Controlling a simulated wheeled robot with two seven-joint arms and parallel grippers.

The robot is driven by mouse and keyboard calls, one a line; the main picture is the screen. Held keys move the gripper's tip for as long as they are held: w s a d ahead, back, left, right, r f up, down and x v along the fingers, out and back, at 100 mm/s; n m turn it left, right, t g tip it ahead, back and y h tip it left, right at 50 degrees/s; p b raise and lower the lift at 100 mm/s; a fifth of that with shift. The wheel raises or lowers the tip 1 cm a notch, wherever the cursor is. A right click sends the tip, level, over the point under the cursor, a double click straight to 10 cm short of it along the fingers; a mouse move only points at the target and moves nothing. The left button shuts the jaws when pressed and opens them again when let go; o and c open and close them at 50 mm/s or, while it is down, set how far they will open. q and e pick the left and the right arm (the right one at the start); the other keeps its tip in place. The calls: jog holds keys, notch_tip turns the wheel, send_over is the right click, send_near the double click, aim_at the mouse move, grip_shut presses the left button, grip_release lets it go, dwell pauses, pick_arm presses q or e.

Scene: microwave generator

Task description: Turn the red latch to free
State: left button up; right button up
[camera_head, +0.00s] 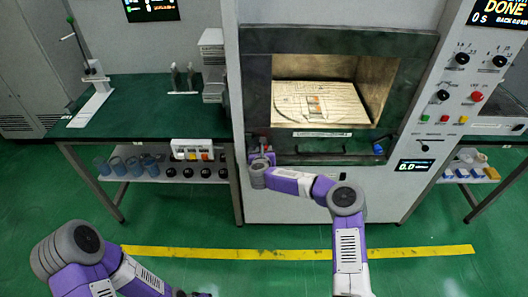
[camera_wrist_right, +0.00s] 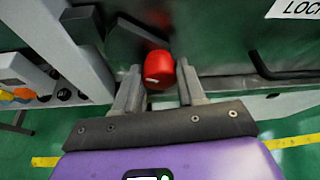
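The red latch (camera_wrist_right: 158,68) shows in the right wrist view as a rounded red knob with a small pale mark, at the lower left of the generator's dark front (camera_head: 314,150). My right gripper (camera_wrist_right: 161,84) has one finger on each side of it, close against it, and looks shut on it. In the head view my right gripper (camera_head: 262,156) is at the lower left corner of the door frame and mostly hides the latch. My left gripper (camera_head: 192,294) is low at the bottom edge, partly cut off, far from the latch; its fingers are unclear.
A dark handle bar (camera_head: 320,158) runs below the door window, with a blue knob (camera_head: 378,149) to its right. A green table (camera_head: 140,110) with a shelf of cups stands left. A control panel (camera_head: 460,90) is right. The floor in front is clear, with a yellow line (camera_head: 300,253).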

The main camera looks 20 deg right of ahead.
jog(key=c, duration=0.3)
jog(key=shift+c, duration=0.2)
jog(key=shift+w+a+f+n+t+h+b, duration=0.15)
jog(key=shift+n+t+h+b, duration=0.15)
jog(key=shift+n+h+b, duration=1.55)
jog(key=shift+s+f+n+t+h+b, duration=0.1)
jog(key=shift+n+t+h+b, duration=0.55)
jog(key=shift+n, duration=2.15)
jog(key=shift+w+a+f+n+g+h+b, duration=0.15)
jog(key=shift+n+h+b, duration=0.75)
jog(key=shift+n+b, duration=1.15)
jog(key=shift+s+n+p, duration=0.1)
jog(key=shift+n+p, duration=0.2)
jog(key=shift+n, duration=0.1)
jog(key=o, duration=1.1)
